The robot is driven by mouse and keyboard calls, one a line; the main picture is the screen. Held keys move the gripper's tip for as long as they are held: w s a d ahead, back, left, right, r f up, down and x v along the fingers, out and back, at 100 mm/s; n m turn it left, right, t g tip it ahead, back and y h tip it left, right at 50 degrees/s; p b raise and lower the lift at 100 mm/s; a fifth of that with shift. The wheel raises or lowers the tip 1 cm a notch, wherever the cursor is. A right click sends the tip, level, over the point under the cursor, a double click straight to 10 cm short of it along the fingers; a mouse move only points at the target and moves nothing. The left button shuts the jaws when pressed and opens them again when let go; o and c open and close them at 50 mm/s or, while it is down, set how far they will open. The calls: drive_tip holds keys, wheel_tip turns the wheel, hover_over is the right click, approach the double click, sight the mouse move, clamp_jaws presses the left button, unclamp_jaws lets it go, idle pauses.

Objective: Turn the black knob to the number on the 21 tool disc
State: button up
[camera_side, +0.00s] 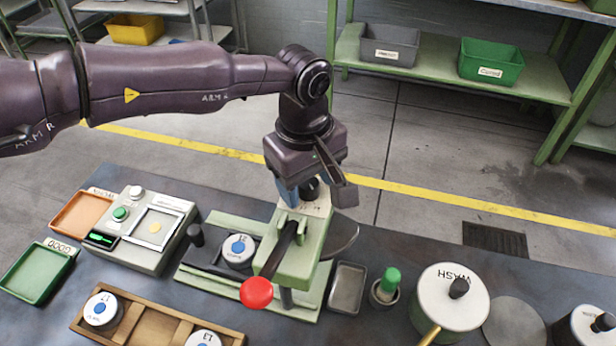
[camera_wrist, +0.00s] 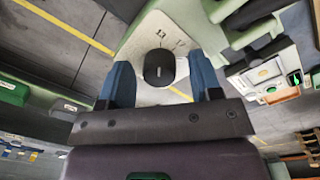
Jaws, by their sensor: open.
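The black knob (camera_wrist: 159,67) sits on the pale top plate of the green press, with numbers printed on the plate beside it; they look like 13 and 17. A pale mark shows on the knob's top. My gripper (camera_wrist: 161,63) is open, its two blue fingers on either side of the knob with gaps. In the side view my gripper (camera_side: 306,194) is over the press top and partly hides the knob (camera_side: 310,188). A white tool disc with a blue centre (camera_side: 239,250) lies in the press; its number is too small to read surely.
A red-ended lever (camera_side: 257,292) sticks out at the press front. A wooden rack (camera_side: 140,330) with white discs stands in front. A scale (camera_side: 140,235) and trays are left; a wash pot (camera_side: 450,300), metal tray (camera_side: 347,288) and green-topped item (camera_side: 388,283) are right.

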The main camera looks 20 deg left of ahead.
drive_tip(key=c, duration=0.9)
drive_tip(key=shift+c, duration=0.2)
drive_tip(key=shift+m, duration=0.3)
drive_tip(key=m, duration=0.3)
drive_tip(key=shift+m, duration=0.4)
drive_tip(key=m, duration=0.3)
drive_tip(key=shift+m, duration=0.3)
drive_tip(key=m, duration=0.4)
drive_tip(key=shift+g, duration=0.3)
drive_tip(key=shift+r+m, duration=0.1)
drive_tip(key=shift+m, duration=1.8)
